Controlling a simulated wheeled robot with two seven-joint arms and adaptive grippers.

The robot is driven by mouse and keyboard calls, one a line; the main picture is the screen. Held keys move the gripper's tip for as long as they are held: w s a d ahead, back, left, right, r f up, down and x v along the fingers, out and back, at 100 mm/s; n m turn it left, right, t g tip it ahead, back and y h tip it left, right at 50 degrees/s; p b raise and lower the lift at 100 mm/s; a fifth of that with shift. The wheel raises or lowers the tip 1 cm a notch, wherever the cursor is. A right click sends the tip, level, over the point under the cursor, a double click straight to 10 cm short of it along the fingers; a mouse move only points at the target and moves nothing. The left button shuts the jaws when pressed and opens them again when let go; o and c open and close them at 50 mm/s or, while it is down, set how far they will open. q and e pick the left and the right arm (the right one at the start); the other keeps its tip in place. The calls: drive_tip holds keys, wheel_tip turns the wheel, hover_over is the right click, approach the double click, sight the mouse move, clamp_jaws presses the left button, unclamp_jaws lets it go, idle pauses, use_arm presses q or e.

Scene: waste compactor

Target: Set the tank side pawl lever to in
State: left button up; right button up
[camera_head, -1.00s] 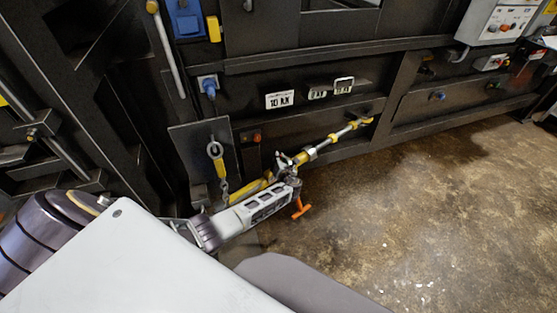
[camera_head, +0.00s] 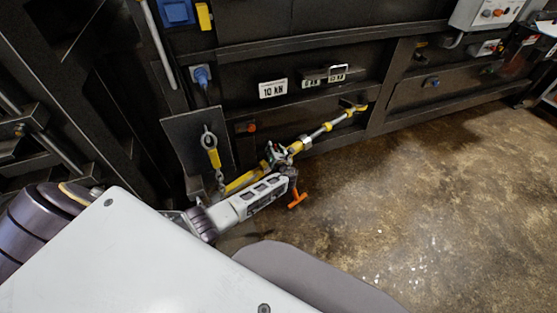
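A yellow and chrome ratchet turnbuckle (camera_head: 326,127) runs slantwise along the lower dark wall, from a bracket at upper right down to the left. My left gripper (camera_head: 288,173) comes in from lower left, with its dark finger end at the turnbuckle's middle, where the ratchet body is. An orange T-shaped handle (camera_head: 297,200) sticks out just below the finger end. Small red and green parts (camera_head: 271,153) show just above it. I cannot tell which part is the tank side pawl lever. The fingers are too small and covered to tell open from shut, or whether they touch. My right gripper is out of view.
A yellow hook on a chain (camera_head: 212,152) hangs before a dark plate at left. A grey control box (camera_head: 488,13) is at upper right. The brown floor (camera_head: 430,190) is clear at right.

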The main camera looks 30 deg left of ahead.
use_arm(q)
drive_tip(key=v, duration=1.1)
idle(0.3)
drive_tip(key=shift+s+d, duration=0.1)
drive_tip(key=shift+s, duration=0.05)
idle(0.5)
